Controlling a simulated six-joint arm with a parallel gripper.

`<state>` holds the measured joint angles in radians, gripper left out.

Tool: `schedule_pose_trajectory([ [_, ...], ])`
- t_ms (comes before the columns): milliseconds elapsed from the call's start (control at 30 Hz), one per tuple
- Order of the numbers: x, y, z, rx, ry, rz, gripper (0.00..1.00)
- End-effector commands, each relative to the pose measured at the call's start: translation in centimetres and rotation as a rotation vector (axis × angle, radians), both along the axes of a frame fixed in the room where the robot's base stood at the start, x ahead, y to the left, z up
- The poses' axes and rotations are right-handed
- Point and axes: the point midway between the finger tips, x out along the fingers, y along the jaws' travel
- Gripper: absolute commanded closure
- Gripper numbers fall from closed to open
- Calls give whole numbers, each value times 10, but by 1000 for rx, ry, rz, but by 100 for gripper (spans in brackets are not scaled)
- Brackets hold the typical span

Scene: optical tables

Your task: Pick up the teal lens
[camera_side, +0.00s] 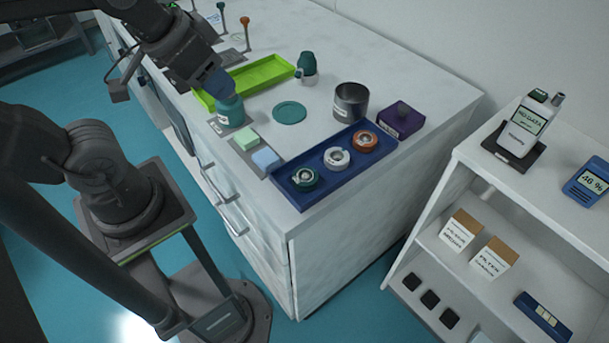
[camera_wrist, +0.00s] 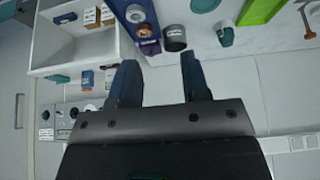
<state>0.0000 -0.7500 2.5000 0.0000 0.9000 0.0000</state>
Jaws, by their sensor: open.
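The teal lens (camera_side: 305,178) sits in a ring mount at the near left end of the blue tray (camera_side: 292,196). Beside it in the tray are a white lens (camera_side: 337,158) and an orange lens (camera_side: 365,141). My gripper (camera_side: 220,84) has blue fingers and is up and left of the tray, in front of or over the teal jar in the picture; its height is hard to tell. In the wrist view my gripper (camera_wrist: 158,70) is open, with nothing between its fingers. That view shows the white lens (camera_wrist: 135,13), but I cannot make out the teal lens there.
A teal jar (camera_side: 230,112), pale green block (camera_side: 246,139), light blue block (camera_side: 265,158), flat teal disc (camera_side: 289,112), metal cup (camera_side: 350,101), purple box (camera_side: 401,120), green tray (camera_side: 262,75) and dark teal bottle (camera_side: 307,66) stand on the bench. White shelves (camera_side: 455,180) are right.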

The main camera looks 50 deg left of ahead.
Motion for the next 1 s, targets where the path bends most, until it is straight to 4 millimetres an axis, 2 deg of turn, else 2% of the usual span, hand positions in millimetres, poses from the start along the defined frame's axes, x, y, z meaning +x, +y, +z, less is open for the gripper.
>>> schedule_pose_trajectory([
  [200, 0, 0, 0, 0, 0, 0, 56],
  [500, 0, 0, 0, 0, 0, 0, 30],
  [767, 2, -1, 0, -12, 7, 18, 30],
  [867, 9, -4, -2, -57, 36, 94, 30],
  [1000, 28, -14, -7, -171, 118, 319, 30],
])
